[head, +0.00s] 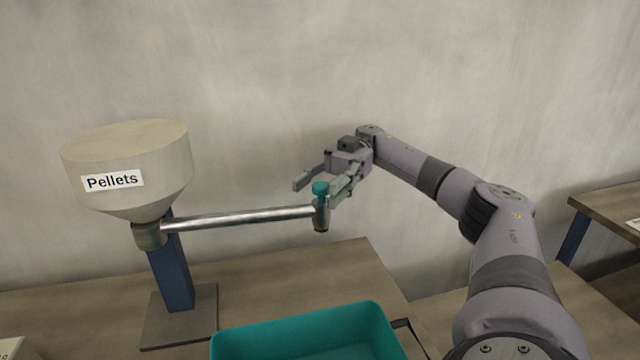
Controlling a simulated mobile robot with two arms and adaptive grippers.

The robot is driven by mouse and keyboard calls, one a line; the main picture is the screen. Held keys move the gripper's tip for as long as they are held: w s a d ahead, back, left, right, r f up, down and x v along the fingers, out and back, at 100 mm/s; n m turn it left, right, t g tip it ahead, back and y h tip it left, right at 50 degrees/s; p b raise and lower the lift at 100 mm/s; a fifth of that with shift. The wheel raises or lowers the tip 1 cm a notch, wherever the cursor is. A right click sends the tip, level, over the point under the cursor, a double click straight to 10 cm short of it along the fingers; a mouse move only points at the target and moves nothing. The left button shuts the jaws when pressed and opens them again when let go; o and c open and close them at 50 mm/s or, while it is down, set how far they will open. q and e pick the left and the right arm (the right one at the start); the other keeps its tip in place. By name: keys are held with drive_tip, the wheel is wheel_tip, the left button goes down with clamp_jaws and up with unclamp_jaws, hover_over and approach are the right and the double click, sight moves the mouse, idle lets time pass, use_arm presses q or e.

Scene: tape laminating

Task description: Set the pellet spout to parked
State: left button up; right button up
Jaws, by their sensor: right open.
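The pellet hopper (130,165), a beige funnel labelled "Pellets", stands at the left on a blue post (171,275). A metal spout pipe (235,218) runs right from the joint under the hopper and ends in a downturned nozzle (321,218) with a teal knob (320,187) on top. The nozzle end is near the teal bin, above and behind its far rim. My right gripper (318,190) is open at the teal knob, with a finger on either side in the picture. I cannot tell whether the fingers touch it. My left gripper is not in view.
A teal bin (300,328) sits on the wooden table (265,265) at the bottom centre. A grey base plate (180,318) carries the post. Another table (610,205) stands at the right. The wall (260,60) is behind.

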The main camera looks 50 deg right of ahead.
wheel_tip(320, 180, up, 10)
idle(0.6)
idle(0.4)
